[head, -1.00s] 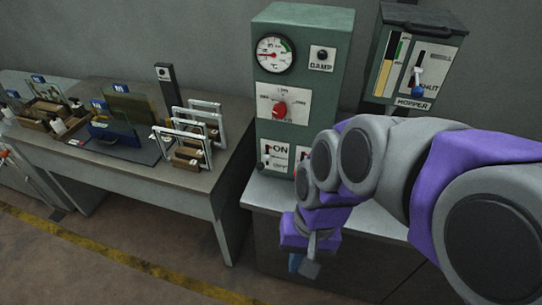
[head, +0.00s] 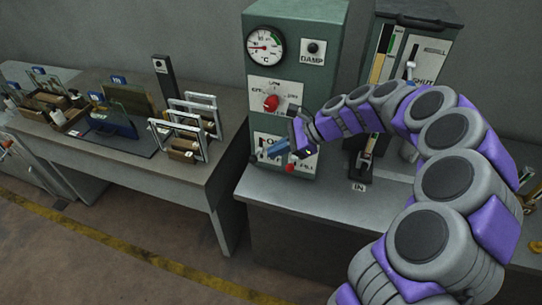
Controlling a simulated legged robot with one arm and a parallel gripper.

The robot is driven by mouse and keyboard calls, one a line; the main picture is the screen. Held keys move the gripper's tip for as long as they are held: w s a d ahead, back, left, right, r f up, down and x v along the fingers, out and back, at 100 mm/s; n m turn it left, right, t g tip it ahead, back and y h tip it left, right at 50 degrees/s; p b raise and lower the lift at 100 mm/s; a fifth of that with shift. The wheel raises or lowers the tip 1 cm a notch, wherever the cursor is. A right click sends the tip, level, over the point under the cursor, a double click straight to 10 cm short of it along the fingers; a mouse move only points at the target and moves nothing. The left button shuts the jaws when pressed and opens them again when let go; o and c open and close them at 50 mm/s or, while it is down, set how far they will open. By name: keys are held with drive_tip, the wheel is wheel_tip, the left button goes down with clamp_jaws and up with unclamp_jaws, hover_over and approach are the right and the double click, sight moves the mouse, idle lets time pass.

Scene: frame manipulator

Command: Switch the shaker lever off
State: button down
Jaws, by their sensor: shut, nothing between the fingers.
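A green cabinet (head: 293,65) stands on the bench, with ON/OFF switch plates (head: 262,140) low on its front. I cannot read which plate belongs to the shaker. My gripper (head: 277,150) is shut and empty, with its blue finger pointing left in front of these plates. It hides much of the lettering and any lever behind it. A red ball-shaped knob (head: 289,168) shows just below the gripper. I cannot tell whether the gripper touches the plate or a lever.
A red dial (head: 271,103), a round gauge (head: 265,46) and a DAMP knob (head: 313,48) sit higher on the cabinet. A hopper box (head: 428,40) stands to the right, partly behind my arm. A left table (head: 190,175) holds frames and trays.

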sight(253, 159)
drive_tip(key=w+d+f+m+t, duration=0.2)
drive_tip(key=w+d+f+m, duration=0.3)
drive_tip(key=w+d, duration=0.1)
drive_tip(key=shift+w+d+f+m, duration=0.25)
drive_tip(key=shift+w+d+m, duration=0.15)
drive_tip(key=shift+d, duration=0.3)
drive_tip(key=b+x, duration=0.4)
drive_tip(key=x, duration=1)
drive_tip(key=shift+w+r, duration=0.1)
drive_tip(key=shift+r, duration=0.05)
